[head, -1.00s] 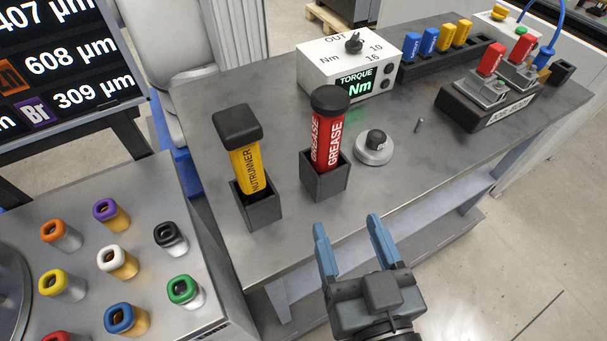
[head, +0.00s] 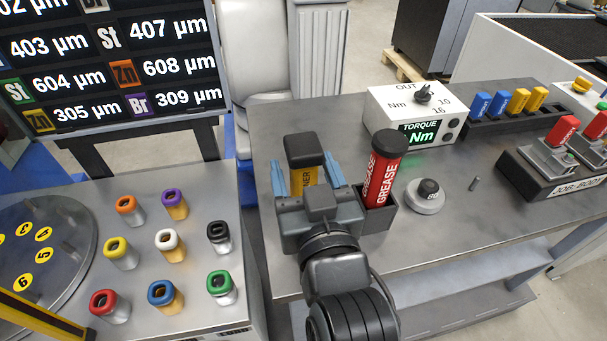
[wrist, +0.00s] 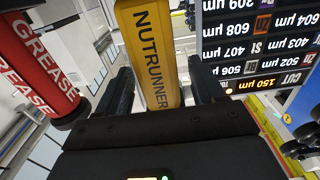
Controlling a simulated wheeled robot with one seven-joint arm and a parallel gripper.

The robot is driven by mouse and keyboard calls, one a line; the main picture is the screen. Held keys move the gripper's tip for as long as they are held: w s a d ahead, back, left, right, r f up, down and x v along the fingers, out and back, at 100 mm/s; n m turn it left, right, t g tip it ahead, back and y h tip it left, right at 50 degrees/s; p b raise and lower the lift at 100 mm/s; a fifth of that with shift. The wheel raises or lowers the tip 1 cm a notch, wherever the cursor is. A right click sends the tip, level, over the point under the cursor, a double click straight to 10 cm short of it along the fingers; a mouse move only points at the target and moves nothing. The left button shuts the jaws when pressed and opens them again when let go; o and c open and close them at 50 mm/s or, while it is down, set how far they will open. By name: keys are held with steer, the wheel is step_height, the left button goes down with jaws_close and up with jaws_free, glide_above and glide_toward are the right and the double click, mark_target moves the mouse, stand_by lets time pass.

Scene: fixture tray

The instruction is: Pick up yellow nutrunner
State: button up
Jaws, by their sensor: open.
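The yellow nutrunner (head: 303,177) has a black cap and stands upright on the metal table, partly hidden by my gripper in the head view. Its holder is hidden there. My gripper (head: 308,177) is open, with one blue-grey finger on each side of the nutrunner. In the wrist view the nutrunner (wrist: 148,45) lies between the two dark fingers of my gripper (wrist: 160,95), with a gap visible to either side.
The red grease tube (head: 381,180) stands in a black holder (head: 377,217) close to the right of my gripper; it also shows in the wrist view (wrist: 30,70). A torque box (head: 412,115) and a round button (head: 427,195) are farther right. Several coloured-top sockets stand on the left table.

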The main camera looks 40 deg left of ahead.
steer(key=shift+x, duration=1.15)
steer(key=shift+r, duration=0.1)
steer(key=c, duration=1.2)
